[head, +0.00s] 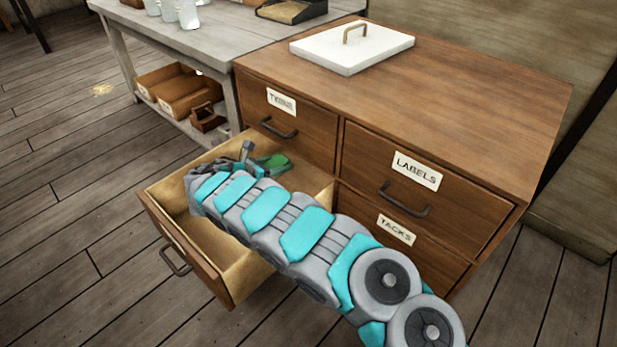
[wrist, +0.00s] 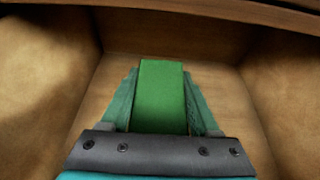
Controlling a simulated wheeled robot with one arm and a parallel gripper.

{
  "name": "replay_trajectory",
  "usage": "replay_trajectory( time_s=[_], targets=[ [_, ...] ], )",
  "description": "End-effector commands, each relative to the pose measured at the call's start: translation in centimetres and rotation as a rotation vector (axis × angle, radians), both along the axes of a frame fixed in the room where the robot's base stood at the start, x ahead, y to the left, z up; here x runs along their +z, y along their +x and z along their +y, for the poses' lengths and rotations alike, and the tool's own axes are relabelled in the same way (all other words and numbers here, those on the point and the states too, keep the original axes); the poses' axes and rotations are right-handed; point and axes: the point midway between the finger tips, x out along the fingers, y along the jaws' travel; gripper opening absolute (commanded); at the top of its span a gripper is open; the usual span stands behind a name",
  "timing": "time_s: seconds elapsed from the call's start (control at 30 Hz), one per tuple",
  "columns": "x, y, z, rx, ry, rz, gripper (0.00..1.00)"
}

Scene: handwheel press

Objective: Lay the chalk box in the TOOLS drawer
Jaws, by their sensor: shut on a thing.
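The chalk box (wrist: 161,100) is a green block held between the two teal fingers of my gripper (wrist: 161,76) in the wrist view. My gripper is shut on it. In the head view a bit of green (head: 276,162) shows past the end of my arm, over the open lower-left drawer. This drawer (head: 218,244) is pulled far out, with pale wooden walls and a dark handle. Its front label is not readable from here. In the wrist view, drawer walls (wrist: 40,80) stand on both sides of the box. Whether the box touches the drawer floor I cannot tell.
The brown cabinet (head: 470,95) also has shut drawers, two of them labelled LABELS (head: 417,171) and TACKS (head: 396,230). A white lid-like slab (head: 340,52) with a handle lies on top. A grey bench (head: 200,38) with jars and wooden trays stands behind left.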

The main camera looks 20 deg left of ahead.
Motion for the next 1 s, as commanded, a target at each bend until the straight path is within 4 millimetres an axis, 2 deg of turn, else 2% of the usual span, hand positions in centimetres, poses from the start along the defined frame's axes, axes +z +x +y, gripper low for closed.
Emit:
replay_trajectory(
  time_s=[0.53,0.83,1.0],
  targets=[
    [-0.1,0.9,-8.0,-0.004,-0.007,0.000,0.01],
    [0.0,1.1,-9.6,-0.002,-0.003,0.001,0.01],
    [-3.0,1.0,-9.5,-0.001,-0.004,0.006,0.01]
  ],
)
